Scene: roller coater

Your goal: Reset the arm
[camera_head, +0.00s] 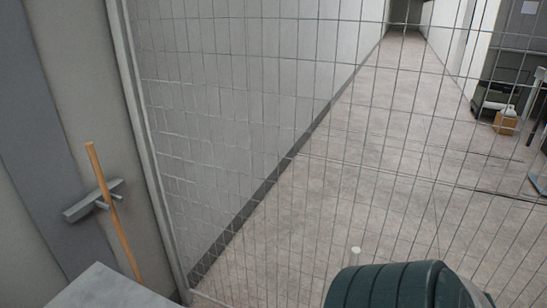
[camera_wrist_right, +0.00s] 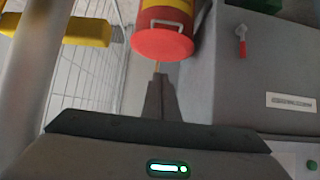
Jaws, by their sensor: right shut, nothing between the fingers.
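My right gripper (camera_wrist_right: 160,84) shows in the right wrist view with its two dark fingers together and nothing between them. Its fingertips point toward a red and yellow cylinder (camera_wrist_right: 163,43) with a light handle on its red end. I cannot tell the exact gap to the cylinder. A grey machine panel (camera_wrist_right: 262,80) is to the right of the fingers. Neither gripper shows in the head view, and my left gripper is in no view.
The head view shows a wire mesh fence (camera_head: 285,110), a corridor floor (camera_head: 375,130) behind it, a wooden-handled broom (camera_head: 113,210) and a grey surface (camera_head: 110,290). A yellow bar (camera_wrist_right: 60,30) and red handle (camera_wrist_right: 241,40) show in the wrist view.

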